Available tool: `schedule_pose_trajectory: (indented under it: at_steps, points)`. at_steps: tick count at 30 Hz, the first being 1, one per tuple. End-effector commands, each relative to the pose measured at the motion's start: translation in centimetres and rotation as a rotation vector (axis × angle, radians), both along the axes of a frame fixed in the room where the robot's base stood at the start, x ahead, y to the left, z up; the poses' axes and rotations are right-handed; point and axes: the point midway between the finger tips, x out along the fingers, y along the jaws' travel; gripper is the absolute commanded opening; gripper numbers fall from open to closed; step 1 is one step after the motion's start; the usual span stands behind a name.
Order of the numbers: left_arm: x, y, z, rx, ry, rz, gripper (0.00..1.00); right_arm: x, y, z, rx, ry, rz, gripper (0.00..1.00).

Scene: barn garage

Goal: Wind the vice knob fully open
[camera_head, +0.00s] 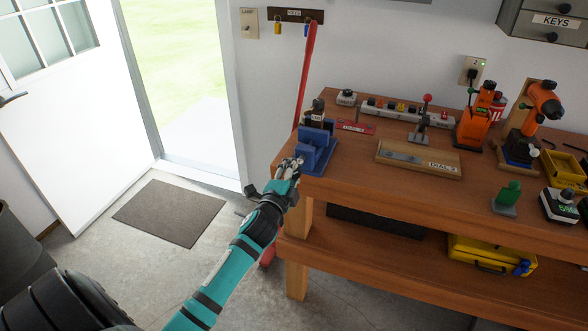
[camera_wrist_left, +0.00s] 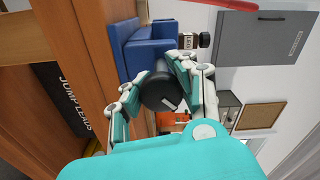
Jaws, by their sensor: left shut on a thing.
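The blue vice (camera_head: 318,150) is at the near left corner of the wooden bench. Its blue body also shows in the left wrist view (camera_wrist_left: 146,48), just beyond the fingers. The round black vice knob (camera_wrist_left: 158,92) sits between the fingers of my left gripper (camera_head: 289,168), which is shut on it. A small pale mark shows on the knob's face. In the head view my fingers hide the knob. How far apart the vice jaws are I cannot tell. My right gripper is not in view.
The bench top (camera_head: 345,185) holds a wooden DIAL board (camera_head: 420,168), a power strip (camera_head: 405,115), orange tools (camera_head: 478,115) and a green piece (camera_head: 508,194). A red pole (camera_head: 306,75) leans behind the vice. A yellow case (camera_head: 488,258) lies on the lower shelf.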

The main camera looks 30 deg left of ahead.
Motion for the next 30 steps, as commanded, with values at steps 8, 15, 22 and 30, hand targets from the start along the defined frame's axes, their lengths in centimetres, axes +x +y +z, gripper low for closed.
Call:
schedule_pose_trajectory:
  at_steps: [8,15,22,30]
  points:
    - [0.01,0.03,-0.04,-0.083,-0.020,0.001,0.00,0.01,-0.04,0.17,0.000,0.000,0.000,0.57]
    - [0.01,0.03,-0.07,-0.100,-0.024,0.001,0.00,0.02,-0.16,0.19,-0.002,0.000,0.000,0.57]
    - [0.00,0.03,-0.08,-0.098,-0.022,0.001,0.00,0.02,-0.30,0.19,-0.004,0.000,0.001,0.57]
    - [0.00,0.02,-0.08,-0.098,-0.022,0.001,0.54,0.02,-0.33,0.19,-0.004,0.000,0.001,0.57]
